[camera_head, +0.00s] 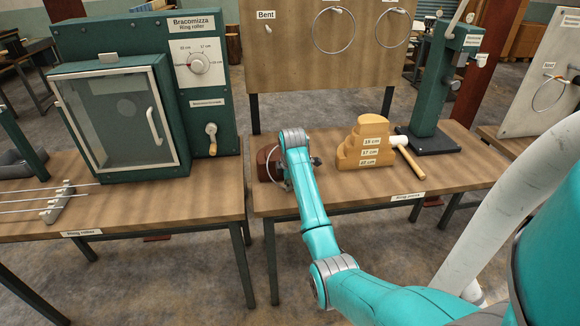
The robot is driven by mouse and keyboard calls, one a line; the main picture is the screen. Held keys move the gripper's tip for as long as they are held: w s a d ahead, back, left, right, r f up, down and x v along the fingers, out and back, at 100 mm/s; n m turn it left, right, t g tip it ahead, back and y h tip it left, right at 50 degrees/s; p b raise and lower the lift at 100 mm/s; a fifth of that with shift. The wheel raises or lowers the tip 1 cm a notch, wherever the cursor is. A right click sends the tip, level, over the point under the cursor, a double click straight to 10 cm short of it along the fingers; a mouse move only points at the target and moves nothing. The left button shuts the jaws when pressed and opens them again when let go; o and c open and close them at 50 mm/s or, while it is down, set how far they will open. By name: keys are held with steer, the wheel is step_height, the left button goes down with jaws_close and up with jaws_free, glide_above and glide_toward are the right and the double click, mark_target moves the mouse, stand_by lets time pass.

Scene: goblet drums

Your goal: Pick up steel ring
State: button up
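Two thin steel rings, one (313,29) larger and one (377,28) smaller, hang on the upright wooden board behind the bench. Another ring (535,98) hangs on a pale panel at the far right, under a "Bent" label. My teal arm reaches over the middle bench, its wrist in front of a reddish-brown block (264,162). A thin pale curved edge shows beside the wrist at the block; I cannot tell whether it is a ring. My gripper is mostly hidden behind the wrist, so its fingers and any hold cannot be made out.
The right bench front is clear.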

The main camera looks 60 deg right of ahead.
steer(key=shift+w+d+f, duration=0.1)
steer(key=shift+f, duration=0.4)
jaws_close()
steer(key=shift+r, duration=0.1)
step_height(320, 180, up, 10)
stand_by(0.4)
